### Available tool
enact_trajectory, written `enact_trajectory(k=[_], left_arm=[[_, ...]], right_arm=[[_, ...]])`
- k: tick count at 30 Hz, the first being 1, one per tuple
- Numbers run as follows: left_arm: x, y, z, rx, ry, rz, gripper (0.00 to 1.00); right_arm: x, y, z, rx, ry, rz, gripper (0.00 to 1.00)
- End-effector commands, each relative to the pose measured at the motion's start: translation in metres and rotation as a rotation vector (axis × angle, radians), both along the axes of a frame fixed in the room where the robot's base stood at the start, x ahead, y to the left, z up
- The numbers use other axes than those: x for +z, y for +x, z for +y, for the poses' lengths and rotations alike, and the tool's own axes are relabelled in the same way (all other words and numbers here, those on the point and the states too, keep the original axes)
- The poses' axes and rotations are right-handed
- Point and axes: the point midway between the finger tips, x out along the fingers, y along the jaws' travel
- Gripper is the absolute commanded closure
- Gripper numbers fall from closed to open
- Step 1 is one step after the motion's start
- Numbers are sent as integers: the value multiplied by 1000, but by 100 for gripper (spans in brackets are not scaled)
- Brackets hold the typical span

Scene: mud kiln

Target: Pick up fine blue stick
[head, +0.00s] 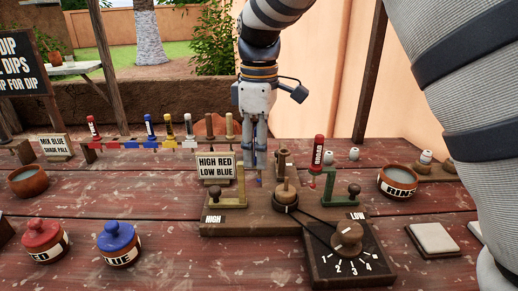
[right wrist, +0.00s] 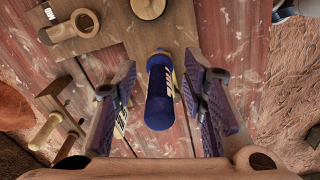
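In the right wrist view, a blue-capped stick (right wrist: 160,95) with a striped label lies between the two fingers of my right gripper (right wrist: 162,110), with a gap on each side. In the head view my right gripper (head: 254,178) points down over the wooden board, behind the high end, and hides most of what is between its fingers. Another blue stick (head: 150,127) stands in the rack at the left; I cannot read its label. My left gripper is not in view.
The board (head: 240,222) carries pegs, a belt and a numbered dial (head: 348,238). A red stick (head: 317,152) stands by a green bracket. A sign (head: 216,165), red pot (head: 44,240), blue pot (head: 118,242) and rinse bowl (head: 398,182) stand around.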

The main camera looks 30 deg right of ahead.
Motion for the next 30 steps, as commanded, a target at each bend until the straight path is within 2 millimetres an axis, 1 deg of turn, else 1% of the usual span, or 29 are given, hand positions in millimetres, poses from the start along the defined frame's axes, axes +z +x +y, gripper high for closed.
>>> enact_trajectory(k=[4,5,6,8,9,18,20,23,27,30], left_arm=[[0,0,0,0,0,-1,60],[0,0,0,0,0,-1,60],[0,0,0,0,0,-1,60],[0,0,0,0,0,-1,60],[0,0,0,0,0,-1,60],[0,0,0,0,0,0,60],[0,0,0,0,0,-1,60],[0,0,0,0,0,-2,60],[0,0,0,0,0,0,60],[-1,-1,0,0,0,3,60]], right_arm=[[1,0,0,0,0,-1,61],[1,0,0,0,0,-1,68],[1,0,0,0,0,-1,77],[1,0,0,0,0,-1,91],[1,0,0,0,-1,-1,100],[1,0,0,0,0,-1,100],[4,1,0,1,0,-3,100],[22,1,0,2,0,-7,100],[60,2,0,2,-1,-6,100],[81,1,0,3,-1,-2,100]])
